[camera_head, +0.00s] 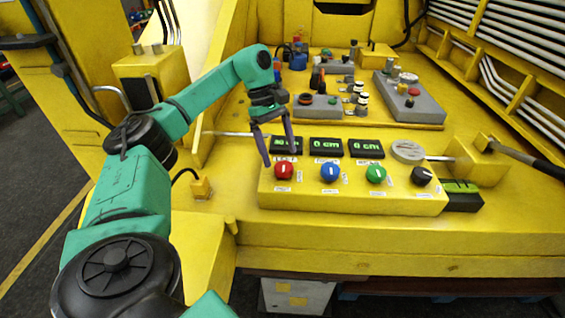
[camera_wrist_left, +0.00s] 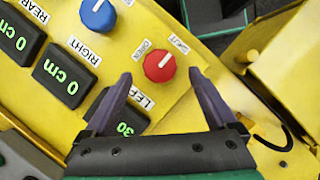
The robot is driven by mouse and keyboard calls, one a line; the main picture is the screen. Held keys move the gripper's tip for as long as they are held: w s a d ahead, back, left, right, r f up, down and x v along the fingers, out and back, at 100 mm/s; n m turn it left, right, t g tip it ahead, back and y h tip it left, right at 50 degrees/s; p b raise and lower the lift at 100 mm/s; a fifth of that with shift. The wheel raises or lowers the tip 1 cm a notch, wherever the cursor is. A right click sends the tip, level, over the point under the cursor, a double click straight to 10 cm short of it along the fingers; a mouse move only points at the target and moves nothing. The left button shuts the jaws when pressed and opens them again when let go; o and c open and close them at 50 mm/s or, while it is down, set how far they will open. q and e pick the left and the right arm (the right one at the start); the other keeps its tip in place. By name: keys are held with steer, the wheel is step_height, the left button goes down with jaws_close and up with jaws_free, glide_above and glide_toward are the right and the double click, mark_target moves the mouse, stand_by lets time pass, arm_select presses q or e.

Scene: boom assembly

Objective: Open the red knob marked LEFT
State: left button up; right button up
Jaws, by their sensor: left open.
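The red knob (camera_head: 284,171) sits at the left end of the yellow control panel (camera_head: 405,203). In the left wrist view the red knob (camera_wrist_left: 159,66) has a white pointer line, with OPEN and SHUT labels beside it and a LEFT label (camera_wrist_left: 142,96) below. My left gripper (camera_head: 277,150) is open above the panel, by the red knob. In the left wrist view its two fingers (camera_wrist_left: 160,78) point toward the knob, one on each side, with gaps; contact does not show. The LEFT display (camera_wrist_left: 124,128) is partly hidden by a finger. My right gripper is not in view.
A blue knob (camera_head: 330,172), a green knob (camera_head: 375,174) and a black knob (camera_head: 421,176) stand to the right on the panel. Black displays with green digits, such as one reading 0 cm (camera_head: 326,145), line its back. Grey blocks with fittings (camera_head: 410,100) lie behind.

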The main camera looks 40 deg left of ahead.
mark_target(283, 165)
arm_select(q)
steer(key=x, duration=0.3)
steer(key=shift+w+a, duration=0.1)
steer(key=shift+a, duration=0.1)
steer(key=shift+d+f, duration=0.15)
steer(key=shift+d, duration=0.15)
steer(key=shift+s+d, duration=0.2)
steer(key=shift+s, duration=0.05)
steer(key=shift+c, duration=0.9)
steer(key=shift+w+a, duration=0.15)
steer(key=c, duration=1.2)
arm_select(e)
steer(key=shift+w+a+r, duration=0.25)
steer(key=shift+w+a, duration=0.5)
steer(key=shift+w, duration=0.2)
